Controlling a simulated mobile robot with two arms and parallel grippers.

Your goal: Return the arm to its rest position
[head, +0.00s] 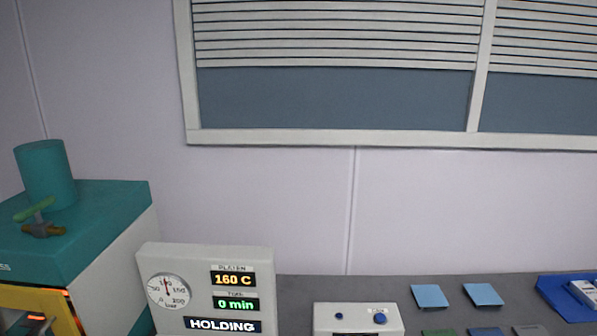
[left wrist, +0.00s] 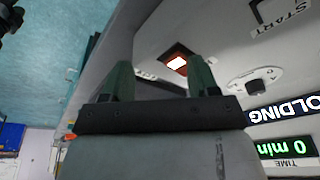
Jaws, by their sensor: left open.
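My left gripper (left wrist: 160,85) shows in the left wrist view with its two greenish fingers apart and nothing between them. Beyond the fingers is a pale surface with a lit orange-framed square (left wrist: 175,62), a round knob (left wrist: 258,82) and a START label (left wrist: 280,18), seen upside down. No gripper shows in the head view. There, a display box (head: 205,262) reads 160 C, 0 min and HOLDING, beside a round gauge (head: 169,291). My right gripper is in neither view.
A teal and white machine (head: 75,235) with a glowing yellow-framed opening (head: 40,312) stands at the left. A grey bench (head: 295,290) carries a white control box (head: 357,318), blue squares (head: 430,296) and a blue tray (head: 550,290). A window (head: 335,100) is behind.

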